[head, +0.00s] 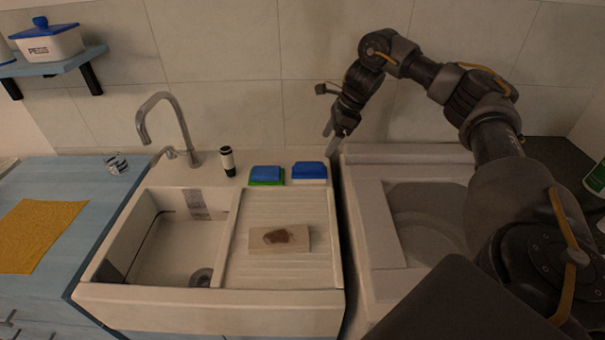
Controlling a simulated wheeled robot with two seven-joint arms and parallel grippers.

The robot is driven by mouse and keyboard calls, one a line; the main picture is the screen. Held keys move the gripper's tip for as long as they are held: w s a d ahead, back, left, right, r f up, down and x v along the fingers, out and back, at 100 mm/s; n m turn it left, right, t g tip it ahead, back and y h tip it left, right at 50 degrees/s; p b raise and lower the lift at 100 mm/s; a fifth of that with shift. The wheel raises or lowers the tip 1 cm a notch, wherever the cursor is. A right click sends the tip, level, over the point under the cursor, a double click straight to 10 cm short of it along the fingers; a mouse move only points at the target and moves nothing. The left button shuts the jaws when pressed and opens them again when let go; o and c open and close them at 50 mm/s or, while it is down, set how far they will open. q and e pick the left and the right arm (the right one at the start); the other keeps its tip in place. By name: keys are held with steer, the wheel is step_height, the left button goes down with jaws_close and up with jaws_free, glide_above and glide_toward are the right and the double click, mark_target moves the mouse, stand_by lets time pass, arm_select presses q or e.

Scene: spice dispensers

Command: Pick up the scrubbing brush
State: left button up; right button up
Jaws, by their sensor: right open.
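A blue-topped block with a white underside (309,171), which looks like the scrubbing brush, sits at the back of the sink's ribbed drainboard (240,262). Beside it on the left is a blue and green block (266,175), which looks like a sponge. My right gripper (331,142) is open and empty. It points down, above and slightly right of the blue and white block, apart from it in the picture. My left gripper is not in view.
A stained pale board (279,239) lies on the drainboard. A black and white cylinder (228,161) stands left of the sponge, near the curved faucet (165,118). The sink basin (170,245) is left. A yellow cloth (38,236) lies on the blue counter (93,190).

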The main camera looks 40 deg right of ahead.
mark_target(312, 163)
steer(key=w+f, duration=0.1)
steer(key=w, duration=0.1)
steer(key=w+f, duration=0.1)
steer(key=shift+w+a+f+b, duration=0.2)
steer(key=shift+w+f+b, duration=0.15)
steer(key=shift+s+a+f, duration=0.15)
steer(key=shift+f, duration=0.3)
steer(key=p+x, duration=0.1)
steer(key=x, duration=0.3)
steer(key=shift+f, duration=0.15)
steer(key=shift+s+a+f+p, duration=0.1)
steer(key=shift+s+f+p, duration=0.05)
steer(key=shift+f+p, duration=0.2)
steer(key=x, duration=0.2)
steer(key=p+x, duration=0.1)
steer(key=shift+w+f, duration=0.2)
steer(key=shift+f, duration=0.15)
steer(key=shift+w+f, duration=0.1)
steer(key=shift+f, duration=0.25)
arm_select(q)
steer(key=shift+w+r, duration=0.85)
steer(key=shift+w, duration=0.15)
arm_select(e)
steer(key=shift+c, duration=0.2)
